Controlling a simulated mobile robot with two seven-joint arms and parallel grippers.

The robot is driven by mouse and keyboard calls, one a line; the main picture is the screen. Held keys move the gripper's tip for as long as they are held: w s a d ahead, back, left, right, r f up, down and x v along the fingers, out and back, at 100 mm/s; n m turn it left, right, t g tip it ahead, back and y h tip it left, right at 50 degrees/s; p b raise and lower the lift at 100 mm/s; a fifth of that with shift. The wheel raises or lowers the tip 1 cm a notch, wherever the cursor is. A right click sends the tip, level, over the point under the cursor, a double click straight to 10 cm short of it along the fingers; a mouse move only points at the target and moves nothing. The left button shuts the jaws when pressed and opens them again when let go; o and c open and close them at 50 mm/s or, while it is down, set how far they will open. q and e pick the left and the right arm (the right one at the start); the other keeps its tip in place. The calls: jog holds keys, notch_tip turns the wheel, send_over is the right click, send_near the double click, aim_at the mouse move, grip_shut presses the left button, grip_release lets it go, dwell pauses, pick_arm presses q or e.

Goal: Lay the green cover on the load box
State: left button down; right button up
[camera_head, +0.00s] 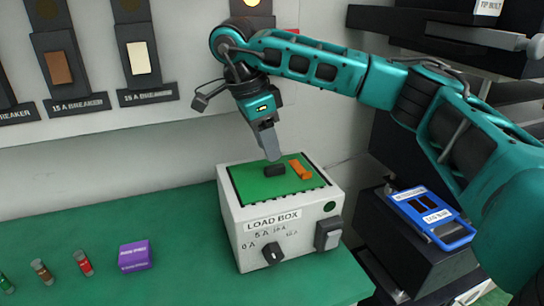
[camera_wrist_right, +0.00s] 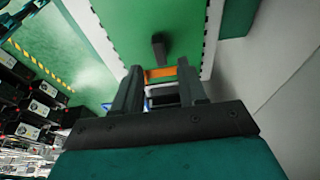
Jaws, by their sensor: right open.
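The load box (camera_head: 290,235) is a white box on the green bench, with a labelled front, a black knob and a switch. The green cover (camera_head: 262,186) lies flat over its top, with a dark serrated edge showing at the front and right. A black block (camera_head: 274,170) and an orange bar (camera_head: 299,169) stand on the green surface. The green cover also fills the top of the right wrist view (camera_wrist_right: 130,25). My right gripper (camera_head: 270,152) is open and empty just above the cover, near the black block. My left gripper is out of view.
A purple block (camera_head: 135,257) and several small fuses (camera_head: 83,263) lie on the bench (camera_head: 190,250) left of the box. Breaker panels (camera_head: 62,68) hang on the wall behind.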

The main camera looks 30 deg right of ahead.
jog(key=p+v, duration=0.2)
jog(key=v, duration=0.5)
jog(key=shift+r, duration=0.2)
